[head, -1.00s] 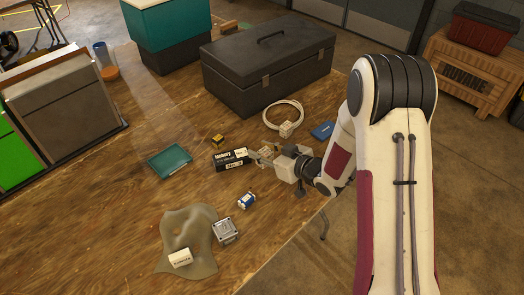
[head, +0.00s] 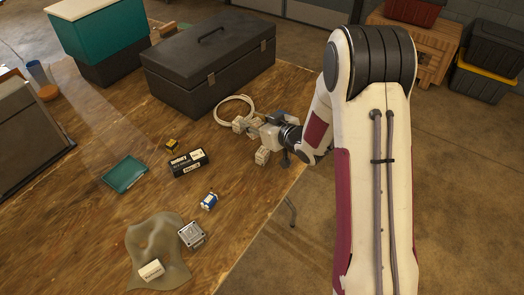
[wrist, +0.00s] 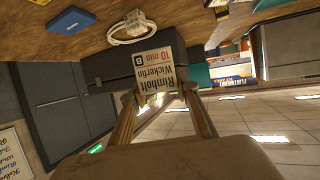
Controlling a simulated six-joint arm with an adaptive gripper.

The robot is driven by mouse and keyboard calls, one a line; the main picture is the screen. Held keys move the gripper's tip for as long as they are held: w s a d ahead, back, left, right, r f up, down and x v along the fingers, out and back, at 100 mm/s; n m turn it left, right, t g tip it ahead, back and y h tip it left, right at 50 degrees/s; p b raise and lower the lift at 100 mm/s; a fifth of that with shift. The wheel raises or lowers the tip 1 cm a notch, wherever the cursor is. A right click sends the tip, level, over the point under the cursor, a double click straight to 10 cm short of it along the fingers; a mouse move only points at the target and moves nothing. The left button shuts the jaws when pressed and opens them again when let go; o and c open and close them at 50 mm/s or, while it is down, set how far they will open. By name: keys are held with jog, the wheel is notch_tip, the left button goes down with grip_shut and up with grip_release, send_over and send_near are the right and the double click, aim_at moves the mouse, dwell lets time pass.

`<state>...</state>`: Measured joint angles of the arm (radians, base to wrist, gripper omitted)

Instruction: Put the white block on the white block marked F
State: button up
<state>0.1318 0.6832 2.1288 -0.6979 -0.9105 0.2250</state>
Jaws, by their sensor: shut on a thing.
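My gripper (head: 252,126) is shut on a white block (wrist: 157,72) with printed text and a dark "B" label, as the wrist view shows. It holds the block near the cable ring, and in the head view the block is partly hidden by the fingers. A white lettered block (head: 151,270) rests on the grey-green cloth. I cannot make out a mark F on any block.
A dark toolbox (head: 205,75) stands behind. A black box (head: 188,163), teal case (head: 124,173) and metal part (head: 192,235) lie left.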

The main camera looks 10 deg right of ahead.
jog(key=d, duration=0.1)
jog(key=d+r, duration=0.1)
jog(key=shift+w+d+m+t+h, duration=0.3)
jog(key=shift+w+m+h, duration=0.05)
jog(key=shift+m+h, duration=0.05)
jog(key=shift+f, duration=0.15)
send_over(261, 149)
jog(key=shift+w+f, duration=0.1)
jog(key=shift+f, duration=2.7)
jog(key=shift+f, duration=2.1)
jog(key=shift+f, duration=0.15)
jog(key=o, duration=1.1)
